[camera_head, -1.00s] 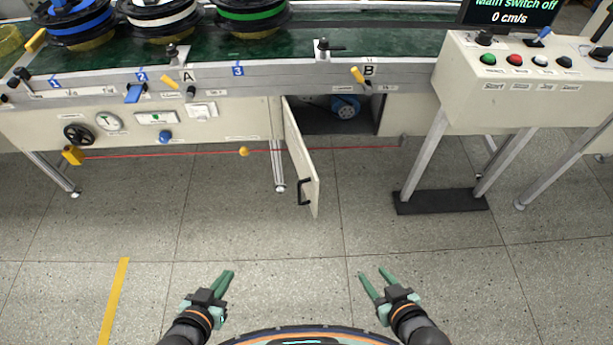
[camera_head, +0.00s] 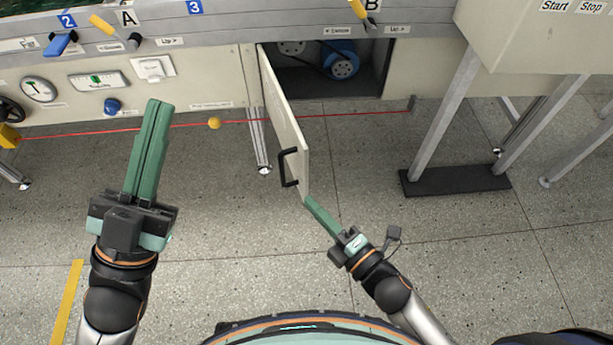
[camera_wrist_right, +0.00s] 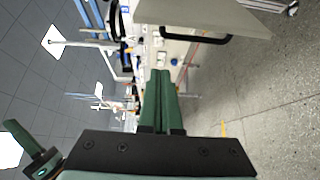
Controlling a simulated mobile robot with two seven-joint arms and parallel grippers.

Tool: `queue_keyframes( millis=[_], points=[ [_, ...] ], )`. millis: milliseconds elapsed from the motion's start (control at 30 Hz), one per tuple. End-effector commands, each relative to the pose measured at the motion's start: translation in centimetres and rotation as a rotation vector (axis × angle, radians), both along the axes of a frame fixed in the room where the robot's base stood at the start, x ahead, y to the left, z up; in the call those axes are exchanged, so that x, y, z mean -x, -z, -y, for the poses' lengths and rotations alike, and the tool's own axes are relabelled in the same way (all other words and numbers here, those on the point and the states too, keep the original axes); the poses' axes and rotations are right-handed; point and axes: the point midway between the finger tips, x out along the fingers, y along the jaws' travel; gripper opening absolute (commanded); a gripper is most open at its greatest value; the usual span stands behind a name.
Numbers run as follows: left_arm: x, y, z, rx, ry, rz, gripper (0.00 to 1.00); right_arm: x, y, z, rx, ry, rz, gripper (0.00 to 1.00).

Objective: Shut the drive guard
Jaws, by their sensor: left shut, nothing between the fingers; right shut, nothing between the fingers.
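The drive guard (camera_head: 285,118) is a pale hinged door with a black handle (camera_head: 287,167). It stands wide open, swung out from the conveyor front. Behind it the drive opening (camera_head: 368,75) shows a blue motor (camera_head: 341,60). In the right wrist view the guard (camera_wrist_right: 210,15) and its handle (camera_wrist_right: 180,36) are at the top. My right gripper (camera_head: 309,202) is shut and empty, its tips close to the guard's lower free corner; I cannot tell whether they touch. My left gripper (camera_head: 157,104) is shut and empty, raised in front of the conveyor panel, left of the guard.
A red cord (camera_head: 180,124) with a yellow ball (camera_head: 214,123) runs low along the conveyor front. A conveyor leg (camera_head: 257,140) stands left of the guard. The control desk's legs (camera_head: 440,110) and dark foot plate (camera_head: 455,181) are to the right. The floor in front is clear.

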Motion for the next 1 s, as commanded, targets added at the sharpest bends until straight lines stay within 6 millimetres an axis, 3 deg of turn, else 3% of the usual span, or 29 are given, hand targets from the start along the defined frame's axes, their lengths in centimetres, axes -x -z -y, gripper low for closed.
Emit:
queue_keyframes(
  millis=[233, 633, 800, 1000],
  points=[
    [1.2, -1.2, 0.2, -0.001, 0.017, 0.073, 0.0, -2.2, -0.1, -1.6, 0.003, -0.003, 0.009, 0.0],
    [1.1, 0.4, 0.3, 0.01, 0.03, 0.055, 0.0, -8.6, 0.0, -5.8, 0.003, -0.002, 0.007, 0.0],
    [1.1, 0.4, 0.3, 0.011, 0.031, 0.053, 0.0, -9.0, 0.0, -2.9, 0.007, -0.001, 0.005, 0.0],
    [1.1, 0.5, 0.3, 0.013, 0.032, 0.052, 0.0, -9.3, -0.1, -1.8, 0.002, 0.0, 0.003, 0.0]
  ],
)
